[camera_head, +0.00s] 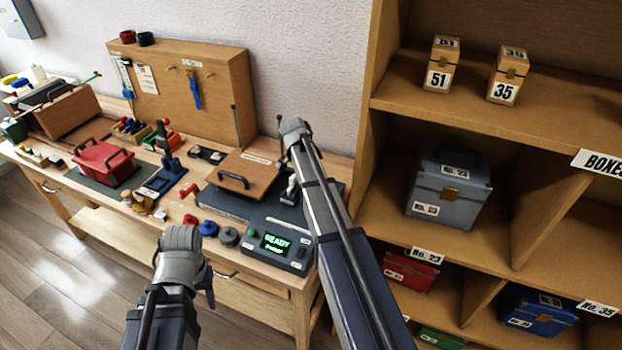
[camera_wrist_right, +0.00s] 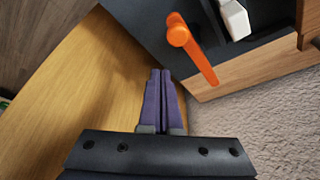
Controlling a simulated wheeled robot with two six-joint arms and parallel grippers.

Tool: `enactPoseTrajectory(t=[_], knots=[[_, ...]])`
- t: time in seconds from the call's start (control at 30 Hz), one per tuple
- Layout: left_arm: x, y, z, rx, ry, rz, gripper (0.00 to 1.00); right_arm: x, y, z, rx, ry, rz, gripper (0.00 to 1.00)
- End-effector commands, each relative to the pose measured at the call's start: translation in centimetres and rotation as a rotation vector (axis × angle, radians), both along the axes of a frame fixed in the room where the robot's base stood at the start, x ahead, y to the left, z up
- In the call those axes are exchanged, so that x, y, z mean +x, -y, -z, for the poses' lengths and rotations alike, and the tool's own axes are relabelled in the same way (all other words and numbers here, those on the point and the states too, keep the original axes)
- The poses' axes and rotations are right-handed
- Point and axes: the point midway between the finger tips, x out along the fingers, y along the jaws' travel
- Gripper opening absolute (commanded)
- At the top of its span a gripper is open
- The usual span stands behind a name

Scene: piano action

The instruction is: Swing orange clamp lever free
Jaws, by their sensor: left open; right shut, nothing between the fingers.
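The orange clamp lever (camera_wrist_right: 193,52) shows in the right wrist view, with its round pivot on the side of a dark grey machine (camera_wrist_right: 150,22). Its arm slants down to the right, reaching past the machine's edge. My right gripper (camera_wrist_right: 160,72) is shut and empty, with its purple fingers below and left of the lever, apart from it in the picture. In the head view my right arm covers that end of the machine (camera_head: 222,207), so the lever and right fingertips are hidden. My left gripper (camera_head: 209,292) hangs in front of the table, holding nothing visible.
The machine has a lit READY display (camera_head: 274,243) and a wooden lid (camera_head: 245,168) with a black handle. A red box (camera_head: 104,163) and a blue stand (camera_head: 163,178) are to its left. A shelf unit (camera_head: 545,237) with numbered boxes stands close on the right.

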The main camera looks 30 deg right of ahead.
Motion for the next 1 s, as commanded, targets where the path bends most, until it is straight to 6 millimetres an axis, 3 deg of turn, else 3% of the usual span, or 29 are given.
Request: enactPoseTrajectory(t=[0.07,0.3,0.6,1.0], knots=[[0.0,0.0,-0.7,0.0,0.0,0.0,0.5,-0.5,1.1,-0.7,0.0,0.001,-0.001,0.0],[0.0,0.0,-5.0,0.0,0.0,0.002,0.5,0.2,-0.5,-5.0,0.0,0.0,-0.003,0.0],[0.0,0.0,-9.1,-0.001,0.0,-0.003,0.5,0.9,-2.0,-9.1,0.0,0.001,-0.004,0.0],[0.0,0.0,-9.6,-0.002,0.0,-0.006,0.5,1.0,-2.4,-9.6,0.0,0.0,-0.002,0.0]])
